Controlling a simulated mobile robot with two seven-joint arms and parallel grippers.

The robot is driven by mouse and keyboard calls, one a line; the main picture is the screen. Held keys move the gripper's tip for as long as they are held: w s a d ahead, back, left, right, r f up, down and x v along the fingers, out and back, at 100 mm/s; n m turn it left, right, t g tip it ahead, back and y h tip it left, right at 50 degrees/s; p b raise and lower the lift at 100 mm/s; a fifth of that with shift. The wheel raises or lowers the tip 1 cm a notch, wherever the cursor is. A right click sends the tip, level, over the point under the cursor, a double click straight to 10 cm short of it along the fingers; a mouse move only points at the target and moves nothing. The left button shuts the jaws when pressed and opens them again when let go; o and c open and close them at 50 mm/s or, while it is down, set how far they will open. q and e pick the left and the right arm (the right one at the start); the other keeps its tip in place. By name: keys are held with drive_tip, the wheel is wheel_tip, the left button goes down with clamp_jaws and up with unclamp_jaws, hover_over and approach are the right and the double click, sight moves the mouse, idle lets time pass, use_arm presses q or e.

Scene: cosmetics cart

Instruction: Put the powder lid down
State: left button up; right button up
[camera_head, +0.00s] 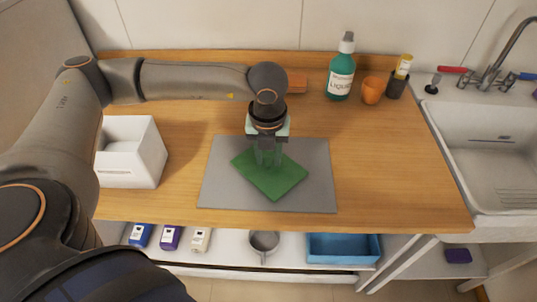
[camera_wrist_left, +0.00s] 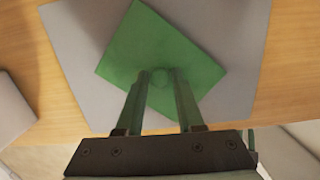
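A green square plate with a small round knob, which I take for the powder lid (camera_head: 282,182), is over the grey mat (camera_head: 223,184), turned at an angle to it. It also shows in the left wrist view (camera_wrist_left: 150,45). My left gripper (camera_head: 268,163) points down at the middle of the lid. In the left wrist view its fingertips (camera_wrist_left: 165,78) are on either side of the knob with no clear gap, so it looks shut on it. Whether the lid rests fully on the mat is hard to tell. My right gripper is not in view.
A white box (camera_head: 130,152) stands left of the mat. A green liquid bottle (camera_head: 340,72), an orange cup (camera_head: 372,91) and a dark holder (camera_head: 396,86) stand at the back right. The counter right of the mat is clear, beside the sink (camera_head: 490,140). A blue tray (camera_head: 343,247) is below.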

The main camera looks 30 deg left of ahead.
sight(268, 173)
use_arm(q)
drive_tip(key=o, duration=0.3)
drive_tip(key=shift+r, duration=0.1)
drive_tip(key=shift+r, duration=0.15)
drive_tip(key=r, duration=0.8)
drive_tip(key=s+r, duration=0.1)
drive_tip(key=r, duration=0.3)
drive_tip(key=shift+s+d+b, duration=0.1)
drive_tip(key=shift+d+b, duration=0.2)
drive_tip(key=shift+d, duration=0.1)
drive_tip(key=shift+f, duration=0.1)
